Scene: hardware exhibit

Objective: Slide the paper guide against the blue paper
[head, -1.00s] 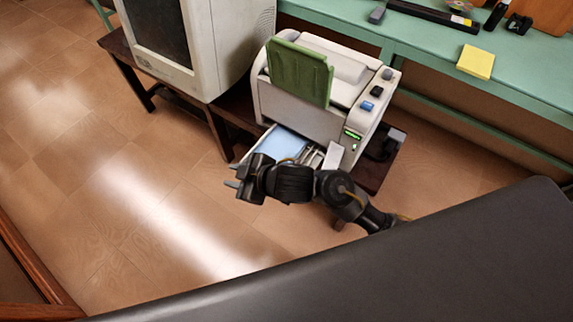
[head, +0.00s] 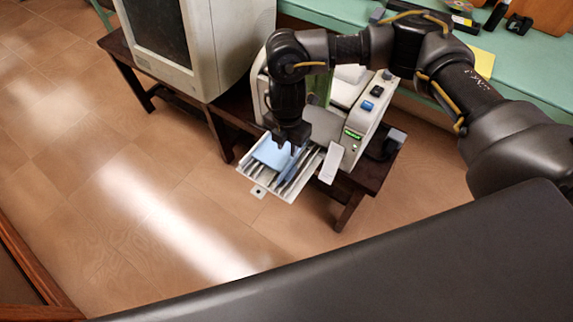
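The blue paper (head: 268,155) lies in the pulled-out tray (head: 246,172) at the front of the printer (head: 325,122). My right gripper (head: 291,149) points down into the tray at the blue paper's right edge. Its fingers are small and dark, and I cannot tell how far apart they are or whether they touch anything. Pale and dark strips run along the tray to the right of the paper. The paper guide cannot be told apart from these strips, and the gripper hides part of this area. My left gripper is not in view.
A light grey flap (head: 331,162) stands out to the right of the tray. A large beige monitor (head: 235,50) is left of the printer on the dark wooden table (head: 352,212). A green counter (head: 520,75) runs behind. The floor in front is clear.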

